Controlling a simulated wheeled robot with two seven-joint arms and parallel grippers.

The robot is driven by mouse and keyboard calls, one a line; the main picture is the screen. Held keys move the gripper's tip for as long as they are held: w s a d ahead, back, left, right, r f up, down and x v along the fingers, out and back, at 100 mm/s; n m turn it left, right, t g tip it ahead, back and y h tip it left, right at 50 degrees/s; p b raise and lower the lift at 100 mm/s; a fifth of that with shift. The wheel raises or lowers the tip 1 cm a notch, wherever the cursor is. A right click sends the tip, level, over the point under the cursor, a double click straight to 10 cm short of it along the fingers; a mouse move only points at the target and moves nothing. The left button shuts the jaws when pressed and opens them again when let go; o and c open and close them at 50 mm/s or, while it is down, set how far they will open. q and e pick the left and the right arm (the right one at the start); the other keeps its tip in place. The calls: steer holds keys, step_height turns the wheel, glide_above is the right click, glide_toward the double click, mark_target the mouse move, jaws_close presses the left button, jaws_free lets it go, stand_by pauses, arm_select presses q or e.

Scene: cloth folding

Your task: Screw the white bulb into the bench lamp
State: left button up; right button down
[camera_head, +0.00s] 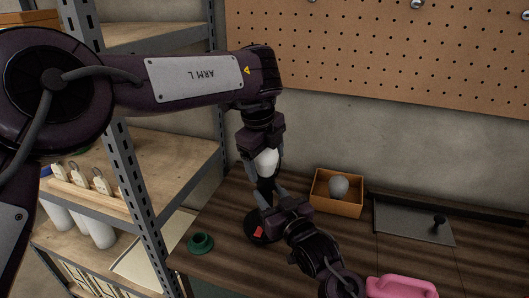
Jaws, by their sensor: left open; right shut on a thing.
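The white bulb (266,161) is upright at the top of the dark bench lamp, directly below my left gripper (265,150). My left gripper points down with its jaws open around the bulb's upper part; I cannot tell whether they touch it. The lamp's round dark base (255,232), with a red patch, stands on the bench. My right gripper (270,198) comes from the lower right and is shut on the lamp's stem, just below the bulb. The bulb's lower end and the socket are partly hidden, so I cannot tell how deep the bulb sits.
An orange box (325,205) holding a grey bulb (339,187) stands right of the lamp. A green round object (200,243) is at the left. A grey panel with a black knob (439,220) and a pink object (400,288) lie right. Metal shelving stands left.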

arm_select(q)
steer(key=c, duration=1.1)
steer(key=m, duration=0.6)
steer(key=shift+d+g+h, duration=0.1)
steer(key=shift+g+h, duration=0.2)
steer(key=shift+g, duration=0.1)
steer(key=shift+c, duration=0.2)
steer(key=m, duration=0.4)
steer(key=shift+f+g, duration=0.1)
steer(key=shift+g, duration=0.3)
steer(key=m, duration=0.3)
steer(key=shift+s+g, duration=0.1)
steer(key=shift+g, duration=0.2)
steer(key=o, duration=1.1)
steer(key=shift+c, duration=0.2)
steer(key=shift+o, duration=0.4)
